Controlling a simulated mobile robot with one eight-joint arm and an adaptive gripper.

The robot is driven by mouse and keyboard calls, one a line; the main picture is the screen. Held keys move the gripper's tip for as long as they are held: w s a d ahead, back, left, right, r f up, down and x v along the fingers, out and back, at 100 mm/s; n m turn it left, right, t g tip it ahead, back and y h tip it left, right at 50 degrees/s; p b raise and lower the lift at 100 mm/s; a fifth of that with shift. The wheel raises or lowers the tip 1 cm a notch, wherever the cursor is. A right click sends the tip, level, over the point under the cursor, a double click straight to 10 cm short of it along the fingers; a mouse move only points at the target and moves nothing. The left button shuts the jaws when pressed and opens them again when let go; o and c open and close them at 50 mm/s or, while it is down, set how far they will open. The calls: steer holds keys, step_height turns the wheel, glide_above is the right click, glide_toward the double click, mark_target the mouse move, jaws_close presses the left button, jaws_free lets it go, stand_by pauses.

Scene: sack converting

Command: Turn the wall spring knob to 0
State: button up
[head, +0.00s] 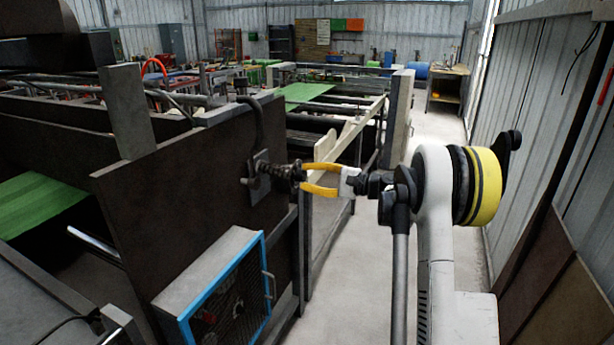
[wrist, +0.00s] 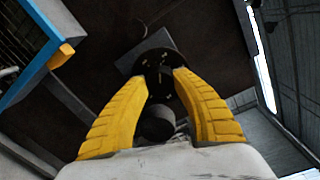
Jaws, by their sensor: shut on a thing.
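The spring knob (head: 278,172) sticks out from a square plate (head: 260,178) on the dark machine wall (head: 190,190) in the head view. It has a coiled spring on its shaft. In the wrist view the round black knob (wrist: 160,80) lies between the fingertips, with small pale marks on its face. My gripper (head: 309,178) has yellow fingers and is shut on the knob from the right. It also shows in the wrist view (wrist: 162,76), one finger on each side. The marks are too small to read.
A grey control box with a blue frame (head: 222,290) is fixed on the wall below the knob. A black hose (head: 255,115) bends above the plate. A rail frame (head: 350,140) stands behind my gripper. Clear floor (head: 440,130) runs along the corrugated wall at right.

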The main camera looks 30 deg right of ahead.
steer(key=n, duration=0.7)
steer(key=shift+h, duration=0.3)
steer(key=n, duration=0.6)
steer(key=shift+t, duration=0.4)
steer(key=shift+f, duration=0.1)
steer(key=o, duration=1.2)
steer(key=shift+a, duration=0.1)
steer(key=v, duration=1.2)
